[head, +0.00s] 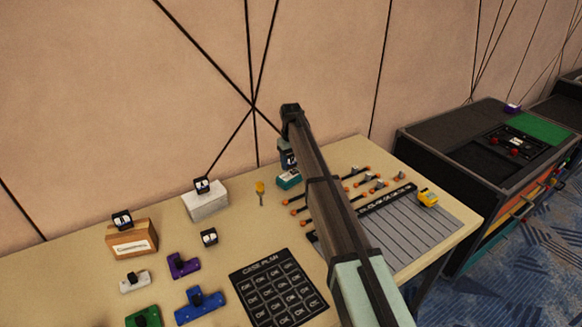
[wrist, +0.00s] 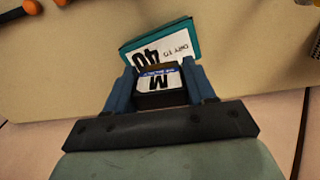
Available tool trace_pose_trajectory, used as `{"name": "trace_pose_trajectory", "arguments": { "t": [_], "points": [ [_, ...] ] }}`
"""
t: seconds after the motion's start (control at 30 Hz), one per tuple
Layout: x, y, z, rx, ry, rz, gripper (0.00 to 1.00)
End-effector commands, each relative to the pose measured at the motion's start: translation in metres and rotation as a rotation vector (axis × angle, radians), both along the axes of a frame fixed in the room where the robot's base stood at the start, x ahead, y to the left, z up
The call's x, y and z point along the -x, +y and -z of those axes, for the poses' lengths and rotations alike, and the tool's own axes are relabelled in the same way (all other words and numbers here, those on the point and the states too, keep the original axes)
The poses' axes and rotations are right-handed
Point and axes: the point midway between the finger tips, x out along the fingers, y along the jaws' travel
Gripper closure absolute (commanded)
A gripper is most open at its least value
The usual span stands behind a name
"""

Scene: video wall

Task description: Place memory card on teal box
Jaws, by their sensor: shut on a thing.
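My gripper (wrist: 160,74) is shut on the memory card (wrist: 158,83), a small black block with a white and blue label marked "M". The card sits between the two blue fingers. The teal box (wrist: 188,27), with a white label reading "40", lies just beyond the card in the wrist view, and the card covers part of its label. In the head view the teal box (head: 289,181) stands near the back of the table, and my gripper (head: 288,158) is right above it. I cannot tell whether card and box touch. My arm hides part of this area.
Orange-tipped rods (head: 318,199) and a yellow item (head: 428,198) lie right.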

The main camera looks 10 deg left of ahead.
Motion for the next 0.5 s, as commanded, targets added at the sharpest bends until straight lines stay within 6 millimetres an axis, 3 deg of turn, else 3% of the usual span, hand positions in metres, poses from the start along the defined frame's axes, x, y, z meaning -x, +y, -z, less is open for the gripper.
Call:
{"name": "trace_pose_trajectory", "arguments": {
  "t": [0.2, 0.5],
  "points": [
    [0.0, 0.0, 0.024, 0.001, 0.001, 0.0, 0.75],
    [0.0, 0.0, 0.025, 0.0, 0.0, 0.0, 0.75]
  ]
}}
